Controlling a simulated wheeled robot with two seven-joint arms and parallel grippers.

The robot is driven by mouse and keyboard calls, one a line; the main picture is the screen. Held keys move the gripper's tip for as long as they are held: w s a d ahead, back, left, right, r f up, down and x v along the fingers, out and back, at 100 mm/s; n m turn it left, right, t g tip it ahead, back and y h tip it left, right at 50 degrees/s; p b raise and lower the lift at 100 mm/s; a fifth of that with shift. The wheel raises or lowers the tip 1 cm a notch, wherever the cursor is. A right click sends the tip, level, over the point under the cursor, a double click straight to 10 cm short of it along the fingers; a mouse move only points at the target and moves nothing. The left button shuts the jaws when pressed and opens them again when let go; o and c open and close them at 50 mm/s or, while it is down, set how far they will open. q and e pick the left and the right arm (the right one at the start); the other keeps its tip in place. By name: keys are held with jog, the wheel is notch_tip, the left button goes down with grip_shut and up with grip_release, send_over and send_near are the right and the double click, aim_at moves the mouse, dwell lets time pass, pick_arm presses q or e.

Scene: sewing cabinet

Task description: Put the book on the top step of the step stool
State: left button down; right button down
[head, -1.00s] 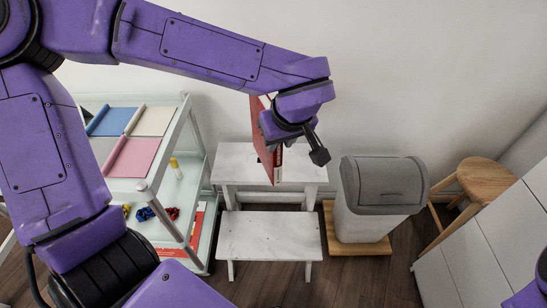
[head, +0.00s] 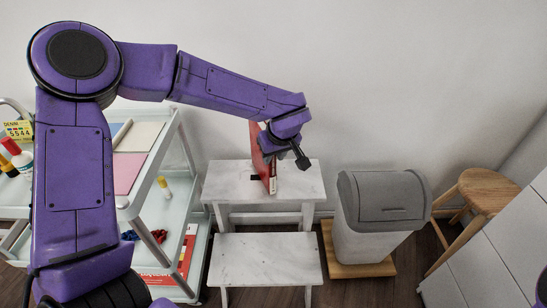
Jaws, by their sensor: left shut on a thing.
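The red book (head: 257,152) stands nearly upright on its edge, seen almost edge-on, over the middle of the top step. My left gripper (head: 268,155) is shut on the book from its right side. The white marbled step stool has a top step (head: 303,180) at the back and a lower step (head: 265,260) in front; both are otherwise bare. The book's lower end overlaps the top step in the picture; I cannot tell whether it touches. My right gripper is out of view.
A white cart (head: 150,185) with fabric rolls and small sewing items stands left of the stool. A grey-lidded bin (head: 385,210) on a wooden board stands to the right, with a wooden stool (head: 488,190) beyond it. A white wall is behind.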

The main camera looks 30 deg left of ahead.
pick_arm(q)
jog(key=c, duration=0.8)
grip_release()
jog(key=p+v, duration=0.4)
jog(key=v, duration=0.8)
jog(key=shift+r, duration=0.15)
jog(key=shift+a, duration=0.1)
